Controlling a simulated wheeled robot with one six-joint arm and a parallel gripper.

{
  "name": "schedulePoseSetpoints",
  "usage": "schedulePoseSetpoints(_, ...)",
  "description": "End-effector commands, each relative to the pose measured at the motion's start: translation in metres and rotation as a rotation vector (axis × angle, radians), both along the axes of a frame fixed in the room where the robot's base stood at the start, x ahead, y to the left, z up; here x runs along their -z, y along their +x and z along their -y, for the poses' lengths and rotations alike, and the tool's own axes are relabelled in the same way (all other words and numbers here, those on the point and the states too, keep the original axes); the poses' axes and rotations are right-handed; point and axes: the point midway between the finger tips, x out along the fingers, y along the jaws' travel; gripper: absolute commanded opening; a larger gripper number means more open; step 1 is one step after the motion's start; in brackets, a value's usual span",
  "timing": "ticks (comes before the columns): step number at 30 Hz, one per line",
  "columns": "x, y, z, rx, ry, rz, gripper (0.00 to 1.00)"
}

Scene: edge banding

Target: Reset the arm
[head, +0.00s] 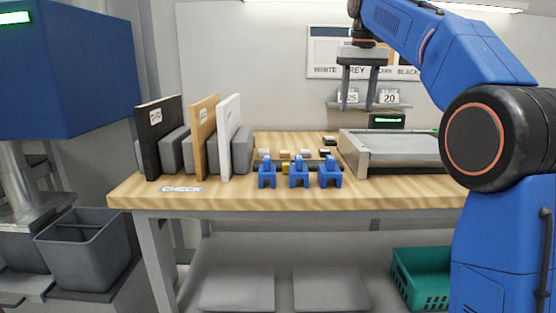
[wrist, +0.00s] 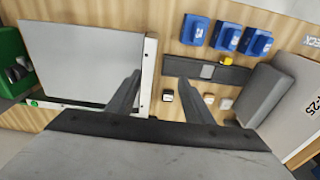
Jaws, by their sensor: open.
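My gripper (head: 358,88) is raised above the back of the wooden workbench (head: 420,190), its two fingers pointing down and apart. It is open and holds nothing. In the wrist view the two fingers of my gripper (wrist: 163,95) spread over the bench, with small blocks beyond and between them. My blue arm reaches in from the right in the head view.
Upright black (head: 158,140), wooden (head: 204,135) and white (head: 230,135) panels stand at left beside grey blocks. Blue clamps (head: 299,175) line the front. A grey-topped tray (head: 395,150) lies at right. A green crate (head: 420,275) sits below; a grey bin (head: 85,250) stands left.

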Motion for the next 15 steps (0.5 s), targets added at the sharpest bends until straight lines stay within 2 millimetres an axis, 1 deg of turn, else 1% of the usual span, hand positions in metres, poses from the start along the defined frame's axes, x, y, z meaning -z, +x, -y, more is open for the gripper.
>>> schedulePoseSetpoints(8, 0.004, -0.022, 0.007, 0.0, 0.002, 0.02, 0.47)
schedulePoseSetpoints(14, 0.014, -0.047, 0.014, 0.0, 0.003, 0.041, 0.47)
schedulePoseSetpoints(15, 0.017, -0.054, 0.016, 0.0, 0.004, 0.046, 0.47)
